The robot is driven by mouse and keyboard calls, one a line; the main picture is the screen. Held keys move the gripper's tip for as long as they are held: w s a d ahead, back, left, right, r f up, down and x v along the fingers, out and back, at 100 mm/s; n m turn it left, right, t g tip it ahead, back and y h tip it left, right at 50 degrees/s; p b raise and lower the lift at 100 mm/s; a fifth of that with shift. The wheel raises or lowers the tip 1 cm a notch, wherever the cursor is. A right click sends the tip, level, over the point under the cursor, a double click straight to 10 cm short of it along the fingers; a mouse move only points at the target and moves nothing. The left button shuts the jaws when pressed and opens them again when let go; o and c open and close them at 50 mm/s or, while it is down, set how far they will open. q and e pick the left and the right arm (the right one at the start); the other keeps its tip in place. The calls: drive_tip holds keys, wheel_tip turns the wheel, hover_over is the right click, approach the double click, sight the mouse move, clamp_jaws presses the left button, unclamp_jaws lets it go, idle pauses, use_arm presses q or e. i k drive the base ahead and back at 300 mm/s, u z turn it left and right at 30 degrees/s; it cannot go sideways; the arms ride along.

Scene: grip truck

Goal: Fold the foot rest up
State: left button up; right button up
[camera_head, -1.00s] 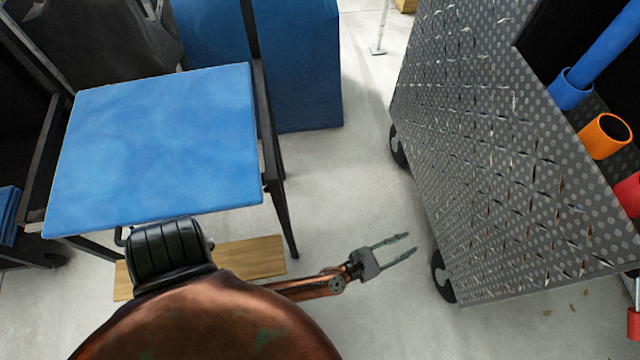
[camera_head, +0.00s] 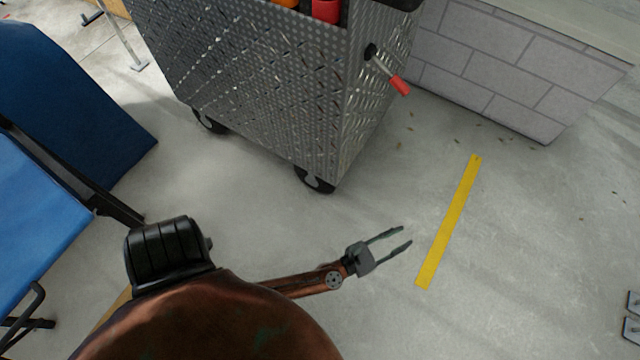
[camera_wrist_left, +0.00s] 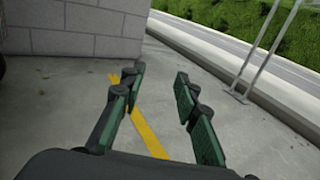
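The tall chair with the blue seat (camera_head: 35,215) is cut off at the left edge of the head view. Only a sliver of a wooden board (camera_head: 113,305), which looks like its foot rest, shows beside my own body; the rest is hidden or out of view. My left gripper (camera_head: 406,236) is open and empty over bare floor, well to the right of the chair. In the left wrist view the two fingers of the left gripper (camera_wrist_left: 158,78) are apart with nothing between them. My right gripper is not in view.
A metal tread-plate cart (camera_head: 270,90) on black wheels stands ahead, with a red-gripped handle (camera_head: 398,84). A grey block wall (camera_head: 500,75) is behind it. A yellow floor strip (camera_head: 450,220) lies right of the gripper. A blue panel (camera_head: 70,105) stands left. The floor at right is mostly clear.

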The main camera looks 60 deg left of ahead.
sight(125, 296)
drive_tip(key=z, duration=1.4)
drive_tip(key=i, duration=2.3)
drive_tip(key=u, duration=5.15)
drive_tip(key=k, duration=0.55)
drive_tip(key=u, duration=0.3)
drive_tip(key=i, duration=1)
